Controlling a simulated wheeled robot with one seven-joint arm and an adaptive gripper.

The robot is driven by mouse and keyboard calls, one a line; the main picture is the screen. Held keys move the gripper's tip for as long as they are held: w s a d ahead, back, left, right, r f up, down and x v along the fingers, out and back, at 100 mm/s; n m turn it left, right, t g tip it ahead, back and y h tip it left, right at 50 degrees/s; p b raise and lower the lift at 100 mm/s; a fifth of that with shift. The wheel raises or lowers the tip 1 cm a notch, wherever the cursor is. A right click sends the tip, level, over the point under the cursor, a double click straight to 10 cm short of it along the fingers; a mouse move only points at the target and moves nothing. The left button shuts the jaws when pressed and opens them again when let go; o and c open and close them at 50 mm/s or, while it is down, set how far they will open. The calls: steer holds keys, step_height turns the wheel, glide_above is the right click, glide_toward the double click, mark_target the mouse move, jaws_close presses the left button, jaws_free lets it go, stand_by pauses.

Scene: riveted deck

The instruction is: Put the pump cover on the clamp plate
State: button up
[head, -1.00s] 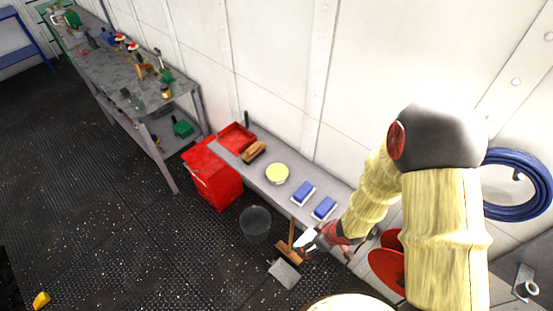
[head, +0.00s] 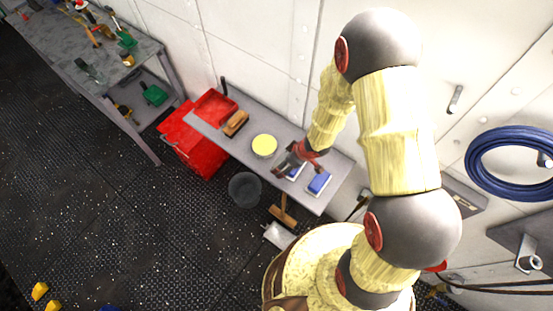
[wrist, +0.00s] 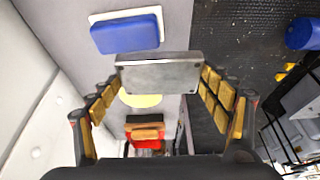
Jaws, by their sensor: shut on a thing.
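My gripper (head: 297,157) is shut on a grey metal rectangular block with small holes near its corners, which looks like the pump cover (wrist: 158,74). The block lies crosswise between the two padded fingers (wrist: 158,82) in the wrist view. In the head view the gripper hangs over the grey bench (head: 222,139), above the left of two blue blocks on white bases, and partly hides it. The right blue block (head: 319,182) is in plain view. I cannot tell which thing is the clamp plate.
A pale yellow round tin (head: 264,145), a brown brush (head: 236,123) and a red tray (head: 214,108) stand along the bench. A red cabinet (head: 190,146), a dark bucket (head: 245,188) and a wood-handled tool (head: 282,216) are on the floor. The wall is close behind.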

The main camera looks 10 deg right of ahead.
steer(key=w+f+b, duration=0.1)
steer(key=f, duration=0.1)
steer(key=w+a+f+b, duration=0.1)
steer(key=w+f, duration=0.1)
steer(key=w+a+f+b, duration=0.1)
steer(key=w+f+b, duration=0.1)
steer(key=shift+a, duration=0.1)
steer(key=shift+w+f+b, duration=0.15)
steer(key=shift+f+b, duration=0.35)
steer(key=shift+w+f+b, duration=0.15)
steer(key=shift+f+b, duration=0.3)
steer(key=shift+f, duration=0.05)
steer(key=shift+f+b, duration=0.8)
steer(key=shift+b, duration=0.25)
steer(key=shift+r, duration=0.1)
steer(key=shift+s, duration=0.1)
steer(key=o, duration=1)
steer(key=shift+f, duration=0.2)
steer(key=o, duration=0.5)
steer(key=shift+c, duration=0.2)
steer(key=shift+r, duration=0.1)
